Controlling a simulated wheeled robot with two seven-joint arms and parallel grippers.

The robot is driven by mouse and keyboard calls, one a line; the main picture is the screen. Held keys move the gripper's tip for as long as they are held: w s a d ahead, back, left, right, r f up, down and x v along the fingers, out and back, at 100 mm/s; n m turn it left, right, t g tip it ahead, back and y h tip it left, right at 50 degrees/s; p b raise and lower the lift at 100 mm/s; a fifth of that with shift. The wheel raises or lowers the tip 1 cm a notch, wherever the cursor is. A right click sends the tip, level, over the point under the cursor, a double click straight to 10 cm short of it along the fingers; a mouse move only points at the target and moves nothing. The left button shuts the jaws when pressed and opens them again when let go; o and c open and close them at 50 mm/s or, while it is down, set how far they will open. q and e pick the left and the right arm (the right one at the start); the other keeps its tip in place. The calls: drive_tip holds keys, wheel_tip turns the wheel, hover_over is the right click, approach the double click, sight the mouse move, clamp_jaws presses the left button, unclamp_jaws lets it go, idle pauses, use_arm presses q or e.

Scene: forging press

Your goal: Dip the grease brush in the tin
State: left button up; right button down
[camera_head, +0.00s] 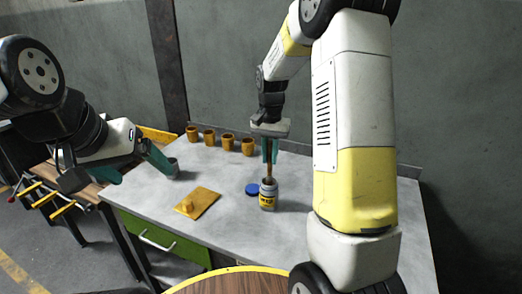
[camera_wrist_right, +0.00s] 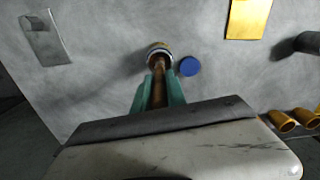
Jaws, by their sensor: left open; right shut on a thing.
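My right gripper (camera_head: 270,152) is above the tin, shut on the upright brown grease brush (camera_head: 269,172). The brush's lower end is at the tin's mouth; how deep it reaches is hidden. In the right wrist view the brush (camera_wrist_right: 159,80) runs between the green fingers (camera_wrist_right: 159,92) to the tin's round rim (camera_wrist_right: 159,48). My left gripper (camera_head: 118,172) is open and empty at the bench's left side.
Several orange-brown cups (camera_head: 228,142) stand in a row at the back. A yellow plate with a knob (camera_head: 197,202) lies left of the tin. A dark grey cylinder (camera_head: 172,169) stands near my left gripper. Bare bench lies around the tin.

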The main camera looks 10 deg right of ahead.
sight(270, 142)
drive_tip(key=shift+r, duration=3.45)
